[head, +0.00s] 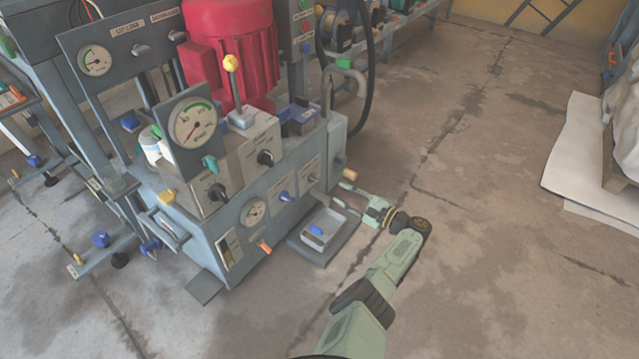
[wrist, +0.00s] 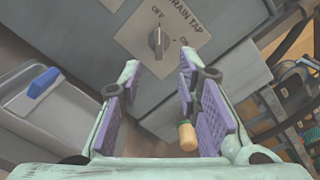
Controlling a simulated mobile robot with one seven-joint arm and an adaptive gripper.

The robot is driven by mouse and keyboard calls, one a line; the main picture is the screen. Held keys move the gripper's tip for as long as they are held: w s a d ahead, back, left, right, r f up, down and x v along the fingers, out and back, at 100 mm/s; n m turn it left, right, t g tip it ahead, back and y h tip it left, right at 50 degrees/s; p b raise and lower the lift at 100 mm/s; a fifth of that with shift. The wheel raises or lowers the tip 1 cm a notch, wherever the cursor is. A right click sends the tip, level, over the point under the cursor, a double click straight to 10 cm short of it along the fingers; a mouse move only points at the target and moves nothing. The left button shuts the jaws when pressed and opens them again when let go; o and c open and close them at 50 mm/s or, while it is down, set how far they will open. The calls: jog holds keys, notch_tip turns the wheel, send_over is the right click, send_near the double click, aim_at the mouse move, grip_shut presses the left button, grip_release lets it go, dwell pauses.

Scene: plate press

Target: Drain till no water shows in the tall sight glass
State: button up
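The drain tap (wrist: 157,40) shows in the wrist view as a dark knob on a pale plate marked OFF and ON. Its grip stands about upright in the picture, towards OFF. In the head view the tap (head: 312,180) is on the front right of the press. My gripper (head: 345,195) is open and empty in front of it; in the wrist view its purple-padded fingers (wrist: 158,75) point at the tap, apart from it. The tall sight glass (head: 230,249) is at the front left of the press, too small to read any water level.
A grey tray (head: 343,244) holds a small tub with a blue piece on the floor below the tap. A tan-ended handle (head: 350,174) sticks out at the press's right corner, near my gripper. An orange-tipped lever (head: 264,247) is by the sight glass.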

aim_at(319, 181)
jog(key=b+x, duration=0.1)
jog(key=x, duration=0.7)
jog(key=shift+w+a+b, duration=0.2)
jog(key=shift+a+b, duration=0.1)
jog(key=shift+b, duration=0.1)
jog(key=shift+c, duration=0.3)
grip_shut()
